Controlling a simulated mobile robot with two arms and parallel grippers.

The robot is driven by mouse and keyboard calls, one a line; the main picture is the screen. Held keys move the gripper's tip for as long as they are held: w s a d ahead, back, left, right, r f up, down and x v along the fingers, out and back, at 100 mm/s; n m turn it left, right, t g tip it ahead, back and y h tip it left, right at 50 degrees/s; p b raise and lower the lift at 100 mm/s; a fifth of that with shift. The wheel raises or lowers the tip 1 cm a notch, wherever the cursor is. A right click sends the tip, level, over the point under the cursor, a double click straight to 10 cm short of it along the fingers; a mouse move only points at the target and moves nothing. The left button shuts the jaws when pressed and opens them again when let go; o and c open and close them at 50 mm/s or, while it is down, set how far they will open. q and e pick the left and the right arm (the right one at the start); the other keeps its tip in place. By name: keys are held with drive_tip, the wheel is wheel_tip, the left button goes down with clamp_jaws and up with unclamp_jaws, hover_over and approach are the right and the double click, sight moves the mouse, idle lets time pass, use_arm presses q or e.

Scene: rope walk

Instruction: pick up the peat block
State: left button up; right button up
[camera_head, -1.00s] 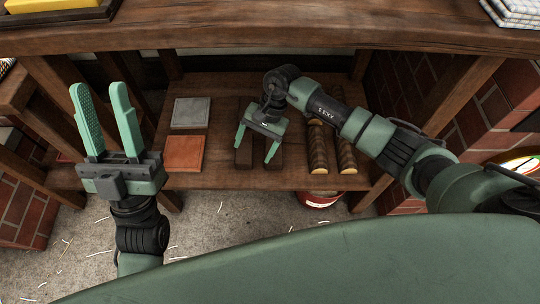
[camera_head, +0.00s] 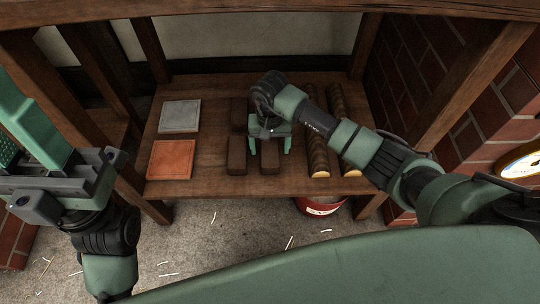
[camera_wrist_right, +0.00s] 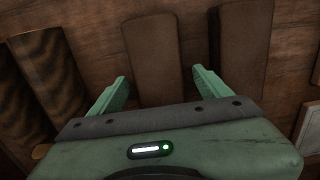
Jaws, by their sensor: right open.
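Several dark brown peat blocks lie on the lower wooden shelf. In the head view, one is at the front right of the group (camera_head: 270,163), one beside it at the front left (camera_head: 237,156), and one behind that (camera_head: 238,114). My right gripper (camera_head: 270,151) is open and empty, pointing down over the front right block. In the right wrist view, that block (camera_wrist_right: 155,50) lies between the two open fingers (camera_wrist_right: 160,77), with the front left block (camera_wrist_right: 245,50) beside it. My left gripper (camera_head: 14,125) is open at the left edge, its fingertips cut off.
A red tub (camera_head: 320,207) stands below.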

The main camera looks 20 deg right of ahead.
drive_tip(key=shift+r, duration=0.1)
drive_tip(key=c, duration=1.6)
